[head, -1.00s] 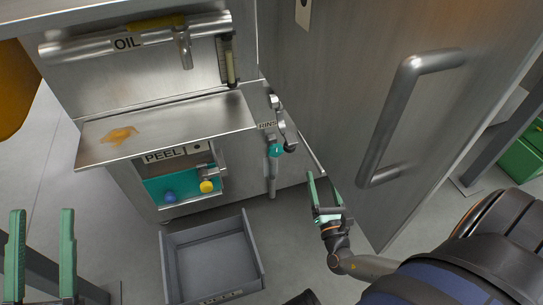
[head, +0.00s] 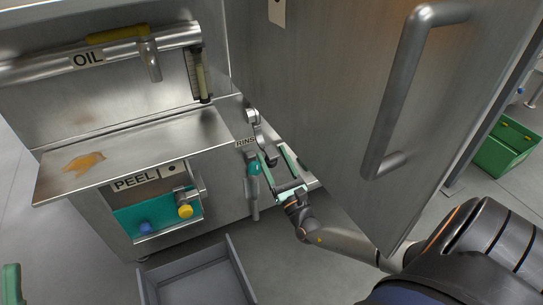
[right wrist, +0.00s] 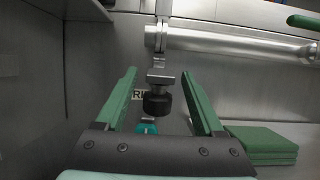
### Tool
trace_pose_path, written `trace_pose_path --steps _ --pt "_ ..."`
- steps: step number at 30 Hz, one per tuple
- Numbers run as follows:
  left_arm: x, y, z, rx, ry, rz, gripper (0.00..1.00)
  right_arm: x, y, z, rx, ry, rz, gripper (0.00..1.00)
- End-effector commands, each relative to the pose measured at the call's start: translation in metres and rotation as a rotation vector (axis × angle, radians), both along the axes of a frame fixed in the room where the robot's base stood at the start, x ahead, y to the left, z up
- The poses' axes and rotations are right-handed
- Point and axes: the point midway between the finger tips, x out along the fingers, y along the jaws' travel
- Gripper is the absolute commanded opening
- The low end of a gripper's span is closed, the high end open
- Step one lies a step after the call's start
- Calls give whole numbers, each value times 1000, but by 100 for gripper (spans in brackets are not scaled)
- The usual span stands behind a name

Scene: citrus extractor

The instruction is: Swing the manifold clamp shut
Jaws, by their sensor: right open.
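The manifold clamp (head: 254,118) is at the machine's right side, beside the RINSE label, partly behind the big steel door. Its black knob (head: 272,156) hangs below it. In the right wrist view the clamp's arm (right wrist: 160,76) and black knob (right wrist: 157,103) hang down from a steel pipe (right wrist: 225,40). My right gripper (head: 276,156) is open, with its green fingers on either side of the knob and apart from it in the right wrist view (right wrist: 162,88). Only a green finger of my left gripper (head: 12,284) shows at the lower left.
The steel door (head: 330,110) with its long handle (head: 400,90) stands close to my right arm. A teal-handled valve (head: 253,168) is just left of the right gripper. Green pads (right wrist: 262,145) lie at the right.

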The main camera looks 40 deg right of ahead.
Motion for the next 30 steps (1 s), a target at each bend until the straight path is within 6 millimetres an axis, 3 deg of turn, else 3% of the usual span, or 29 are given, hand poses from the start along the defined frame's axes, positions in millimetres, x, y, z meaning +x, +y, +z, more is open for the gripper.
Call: trace_pose_path --steps 6,14,30 --pt "0 0 -3 2 0 0 50 13 -3 5 2 1 -1 70" --pt "0 -1 -3 1 2 0 50 13 -3 5 2 1 -1 69" --pt "0 -1 -3 0 3 0 50 13 -3 5 2 1 -1 8"
